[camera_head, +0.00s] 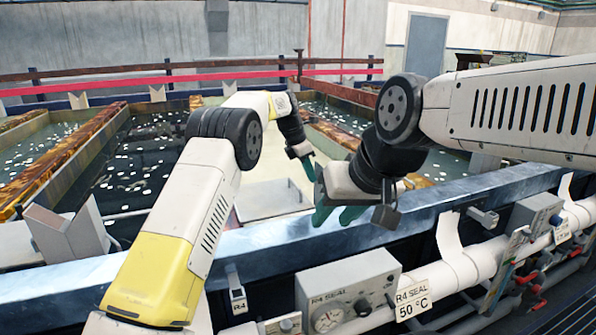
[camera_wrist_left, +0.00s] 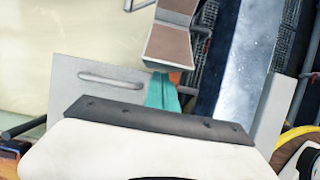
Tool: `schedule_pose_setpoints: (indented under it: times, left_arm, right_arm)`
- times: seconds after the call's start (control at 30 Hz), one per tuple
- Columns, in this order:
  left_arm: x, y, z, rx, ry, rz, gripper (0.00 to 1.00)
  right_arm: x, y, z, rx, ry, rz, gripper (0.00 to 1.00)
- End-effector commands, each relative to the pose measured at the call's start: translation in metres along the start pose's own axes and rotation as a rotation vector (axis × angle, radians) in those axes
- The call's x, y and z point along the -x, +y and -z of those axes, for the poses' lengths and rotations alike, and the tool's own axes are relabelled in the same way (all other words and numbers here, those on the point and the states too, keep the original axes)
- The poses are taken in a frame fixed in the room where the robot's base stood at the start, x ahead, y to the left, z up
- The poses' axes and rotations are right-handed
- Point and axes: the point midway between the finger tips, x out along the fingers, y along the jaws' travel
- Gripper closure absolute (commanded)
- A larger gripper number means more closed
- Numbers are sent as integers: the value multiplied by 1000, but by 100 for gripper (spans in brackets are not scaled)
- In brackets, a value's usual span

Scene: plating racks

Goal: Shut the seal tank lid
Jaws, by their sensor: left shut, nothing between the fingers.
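In the head view a pale, flat panel (camera_head: 272,199), apparently the seal tank lid, lies low in the front tank, behind the blue-grey rim. My arms partly cover it, and I cannot tell how far it is shut. In the left wrist view a cream surface (camera_wrist_left: 60,50) fills the upper left, with a thin metal bar at its top edge. My right gripper (camera_head: 337,214) looks open, fingers down over the front rim.
A V-shaped saddle (camera_head: 68,232) stands on the front rim (camera_head: 265,237) at left. The R4 SEAL control box (camera_head: 348,290) and white pipes (camera_head: 468,272) run below it. Tanks of dark liquid with floating white balls (camera_head: 135,165) lie behind.

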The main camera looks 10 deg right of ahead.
Motion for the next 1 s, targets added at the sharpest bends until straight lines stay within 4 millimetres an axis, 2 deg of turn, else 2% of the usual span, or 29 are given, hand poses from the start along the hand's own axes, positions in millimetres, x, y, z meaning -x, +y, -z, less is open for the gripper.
schedule_pose_setpoints:
  times: [0.47,0.57,0.8,1.0]
  left_arm:
    - [2,0,0,0,0,0,100]
    - [12,1,0,0,-1,-2,100]
    - [53,1,0,0,-1,-3,100]
    - [76,1,0,-3,-2,-3,100]
  right_arm:
    - [0,0,0,0,0,0,62]
    - [0,0,0,0,0,0,62]
    - [0,0,0,0,0,0,62]
    - [0,0,0,0,0,0,62]
